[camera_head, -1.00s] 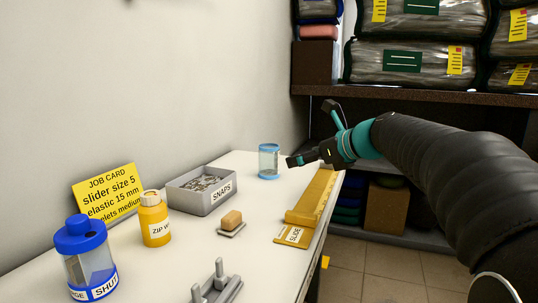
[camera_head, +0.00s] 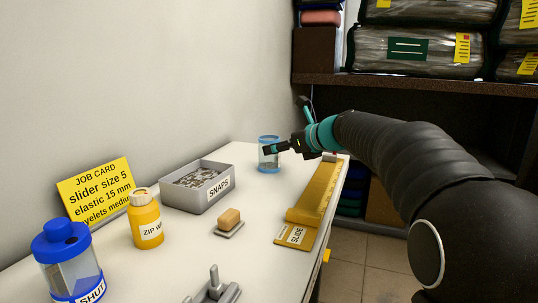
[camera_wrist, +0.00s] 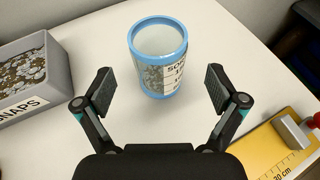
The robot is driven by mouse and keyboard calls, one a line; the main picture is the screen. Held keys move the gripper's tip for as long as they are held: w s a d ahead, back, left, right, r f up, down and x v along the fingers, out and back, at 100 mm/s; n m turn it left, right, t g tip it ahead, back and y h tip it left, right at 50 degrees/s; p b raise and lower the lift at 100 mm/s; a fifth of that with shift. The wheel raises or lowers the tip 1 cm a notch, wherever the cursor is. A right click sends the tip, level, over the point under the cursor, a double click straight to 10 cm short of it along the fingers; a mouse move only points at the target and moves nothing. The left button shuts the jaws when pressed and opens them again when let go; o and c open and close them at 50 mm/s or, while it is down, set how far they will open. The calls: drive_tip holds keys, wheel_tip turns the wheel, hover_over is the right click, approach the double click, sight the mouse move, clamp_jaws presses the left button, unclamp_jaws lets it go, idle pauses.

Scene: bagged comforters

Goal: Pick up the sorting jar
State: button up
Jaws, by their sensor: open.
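The sorting jar (camera_head: 268,155) is a clear jar with light blue bands at its top and bottom. It stands upright at the far end of the white table. In the wrist view the jar (camera_wrist: 158,58) has a printed label, partly legible, and small pieces inside. My gripper (camera_wrist: 158,88) is open, with one finger to each side and the jar ahead, between and beyond the fingertips. In the head view my gripper (camera_head: 275,149) overlaps the jar's upper right side; contact cannot be told there.
A grey SNAPS tray (camera_head: 197,203) lies left of the jar and a yellow ruler board (camera_head: 315,200) right of it. A wall runs behind; shelves hold bagged comforters (camera_head: 415,47).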

sight(269, 138)
drive_tip(key=x, duration=0.5)
drive_tip(key=shift+a+r, duration=0.1)
drive_tip(key=shift+s, duration=0.1)
drive_tip(key=c, duration=1.4)
drive_tip(key=shift+r+p, duration=0.9)
drive_tip(key=shift+r, duration=1.55)
drive_tip(key=d+r, duration=0.2)
drive_tip(key=d, duration=0.2)
drive_tip(key=d+r, duration=0.2)
drive_tip(key=d, duration=0.2)
drive_tip(key=d+r, duration=0.2)
drive_tip(key=d, duration=0.1)
drive_tip(key=shift+d+r+p, duration=0.1)
drive_tip(key=shift+d+p, duration=0.2)
drive_tip(key=shift+d, duration=0.1)
